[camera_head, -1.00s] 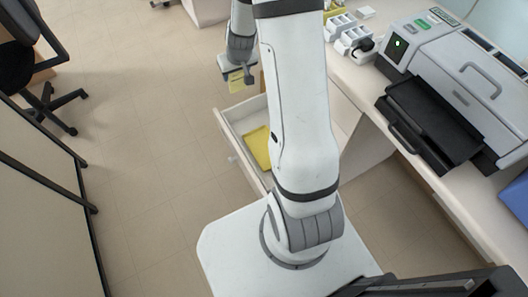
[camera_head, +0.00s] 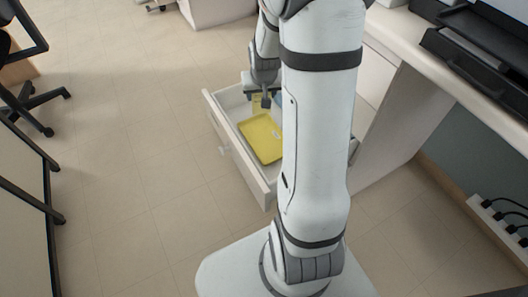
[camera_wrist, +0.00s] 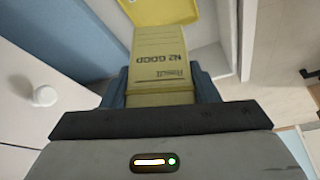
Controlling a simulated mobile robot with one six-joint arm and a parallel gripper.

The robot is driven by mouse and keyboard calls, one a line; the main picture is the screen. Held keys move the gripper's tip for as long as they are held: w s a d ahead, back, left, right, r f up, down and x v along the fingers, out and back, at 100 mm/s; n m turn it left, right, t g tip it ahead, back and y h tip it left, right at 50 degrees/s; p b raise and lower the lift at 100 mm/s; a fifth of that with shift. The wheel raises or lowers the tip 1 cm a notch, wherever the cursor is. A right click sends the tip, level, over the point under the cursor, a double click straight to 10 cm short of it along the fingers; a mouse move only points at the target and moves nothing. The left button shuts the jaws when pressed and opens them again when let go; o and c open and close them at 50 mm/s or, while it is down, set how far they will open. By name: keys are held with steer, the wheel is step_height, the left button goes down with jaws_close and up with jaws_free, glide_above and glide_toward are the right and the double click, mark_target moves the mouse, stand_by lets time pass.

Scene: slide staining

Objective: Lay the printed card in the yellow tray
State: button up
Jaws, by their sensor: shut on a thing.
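My gripper (camera_head: 263,97) is shut on the printed card (camera_wrist: 161,50), holding it above the open drawer. The wrist view shows the card as pale yellow with dark print, between the two fingers of the gripper (camera_wrist: 162,88) and sticking out past them. In the head view only a small part of the card (camera_head: 257,103) shows. The yellow tray (camera_head: 262,138) lies flat inside the drawer, just in front of my gripper; its right side is partly behind my arm.
The white drawer (camera_head: 237,158) is pulled out, with raised walls around the tray and a round knob (camera_head: 223,151) on its front. A counter (camera_head: 440,62) with a black device part (camera_head: 470,48) stands to the right.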

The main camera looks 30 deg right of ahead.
steer(key=f+b, duration=0.1)
steer(key=f, duration=0.1)
steer(key=d+f+b, duration=0.1)
steer(key=shift+s+f+b, duration=0.3)
steer(key=shift+s+f, duration=0.05)
steer(key=shift+s, duration=0.05)
steer(key=b, duration=0.5)
glide_above(265, 138)
step_height(265, 138, down, 10)
steer(key=shift+r, duration=0.25)
steer(key=shift+r+p, duration=0.1)
steer(key=shift+p, duration=0.2)
steer(key=o, duration=0.6)
steer(key=shift+f, duration=0.2)
steer(key=o, duration=0.5)
steer(key=shift+c, duration=0.2)
steer(key=shift+r, duration=0.1)
